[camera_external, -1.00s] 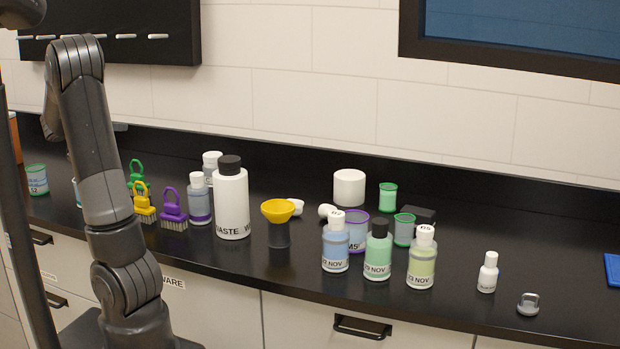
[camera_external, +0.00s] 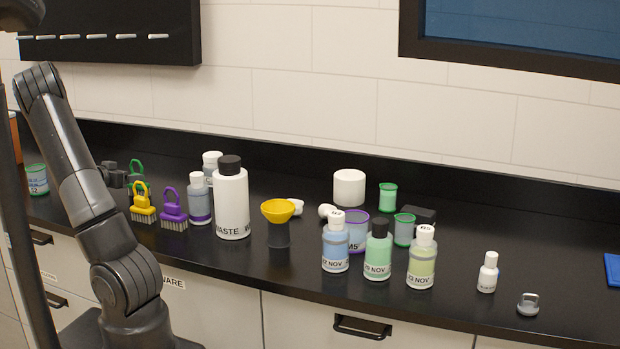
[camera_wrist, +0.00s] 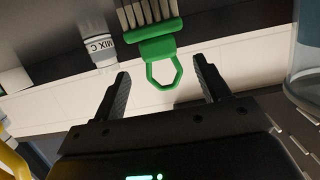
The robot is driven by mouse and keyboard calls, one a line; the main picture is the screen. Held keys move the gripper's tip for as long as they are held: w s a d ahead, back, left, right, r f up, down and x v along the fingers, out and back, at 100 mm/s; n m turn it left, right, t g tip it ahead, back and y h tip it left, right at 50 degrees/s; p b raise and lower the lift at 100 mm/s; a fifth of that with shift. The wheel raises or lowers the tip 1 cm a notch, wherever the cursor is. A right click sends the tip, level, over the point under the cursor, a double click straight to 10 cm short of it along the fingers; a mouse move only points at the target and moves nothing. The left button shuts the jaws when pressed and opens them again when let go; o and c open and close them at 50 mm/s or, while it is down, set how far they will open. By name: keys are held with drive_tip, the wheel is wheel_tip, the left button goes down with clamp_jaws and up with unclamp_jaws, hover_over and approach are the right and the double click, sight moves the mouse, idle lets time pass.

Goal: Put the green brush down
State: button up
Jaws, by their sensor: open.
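The green brush (camera_external: 137,168) stands on the black counter behind the yellow brush, which hides its lower part in the external view. In the wrist view the green brush (camera_wrist: 158,52) shows its loop handle and pale bristles. My gripper (camera_wrist: 165,84) is open, with one finger on each side of the loop and visible gaps to both. Nothing is held between the fingers. In the external view my gripper (camera_external: 124,172) is just left of the green brush.
The yellow brush (camera_external: 143,213) and purple brush (camera_external: 173,218) stand close in front and to the right. A green-rimmed beaker (camera_external: 37,180) stands at far left.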

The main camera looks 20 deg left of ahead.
sight(137, 173)
drive_tip(key=x, duration=0.5)
drive_tip(key=shift+w, duration=0.4)
drive_tip(key=shift+r, duration=0.1)
drive_tip(key=c, duration=1.1)
